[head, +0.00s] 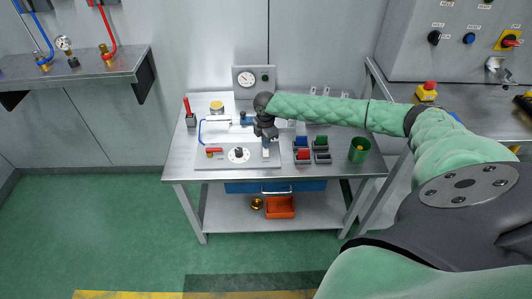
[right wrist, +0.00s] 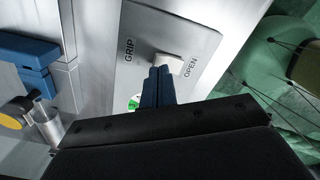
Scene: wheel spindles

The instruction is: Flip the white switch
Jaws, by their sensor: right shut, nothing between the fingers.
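The white switch (right wrist: 168,62) sits on a grey panel (right wrist: 192,32) between the printed words GRIP and OPEN in the right wrist view. My right gripper (right wrist: 160,72) is shut and empty. Its blue fingertips are right at the lower edge of the switch and overlap it in the picture; I cannot tell whether they touch. In the head view my right gripper (head: 266,144) points down at the white board on the workbench (head: 180,165). My left gripper is not in view.
A blue fixture (right wrist: 28,58) stands left of the panel in the right wrist view. A gauge box (head: 254,80) stands behind. An orange bin (head: 280,208) is on the lower shelf.

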